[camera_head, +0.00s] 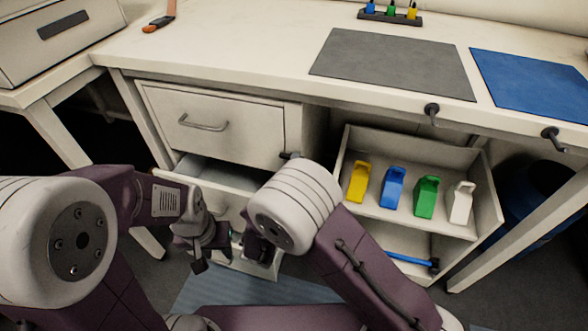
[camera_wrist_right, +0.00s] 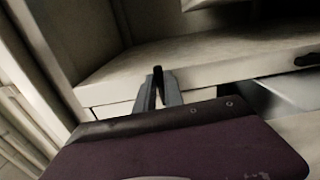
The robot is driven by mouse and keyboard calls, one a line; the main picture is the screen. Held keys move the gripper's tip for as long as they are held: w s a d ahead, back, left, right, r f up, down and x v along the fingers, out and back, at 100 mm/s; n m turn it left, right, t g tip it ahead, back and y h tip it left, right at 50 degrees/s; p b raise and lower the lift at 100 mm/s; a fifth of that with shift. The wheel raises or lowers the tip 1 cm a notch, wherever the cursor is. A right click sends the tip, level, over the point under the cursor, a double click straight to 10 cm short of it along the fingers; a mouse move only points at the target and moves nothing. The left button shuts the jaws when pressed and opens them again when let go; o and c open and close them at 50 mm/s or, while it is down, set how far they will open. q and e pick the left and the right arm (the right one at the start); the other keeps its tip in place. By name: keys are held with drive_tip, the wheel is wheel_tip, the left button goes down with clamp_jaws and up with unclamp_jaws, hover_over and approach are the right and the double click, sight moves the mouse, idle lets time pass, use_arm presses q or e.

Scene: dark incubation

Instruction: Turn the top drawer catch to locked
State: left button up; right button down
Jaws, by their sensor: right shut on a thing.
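The top drawer (camera_head: 215,125) of the white cabinet is closed, with a bar handle. A small dark catch (camera_head: 291,155) sits at the right of its front, just above my right arm's white joint. In the right wrist view my right gripper (camera_wrist_right: 157,92) is shut on a small dark upright piece (camera_wrist_right: 157,73) at a pale ledge; I cannot tell whether this is the catch. In the head view my right arm hides that contact. My left gripper (camera_head: 213,261) hangs below, in front of the lower drawers, its fingers apart and empty.
A middle drawer (camera_head: 190,184) is pulled out below the top one. An open shelf (camera_head: 345,190) at the right holds yellow, blue, green and white containers. Dark hooks (camera_head: 432,110) hang under the desk edge. Grey (camera_head: 390,62) and blue mats lie on the desk.

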idle(0.6)
drive_tip(key=c, duration=1.4)
unclamp_jaws()
drive_tip(key=shift+a, duration=0.1)
drive_tip(key=shift+c, duration=0.2)
drive_tip(key=b+v, duration=0.1)
drive_tip(key=v, duration=0.8)
drive_tip(key=shift+b, duration=0.4)
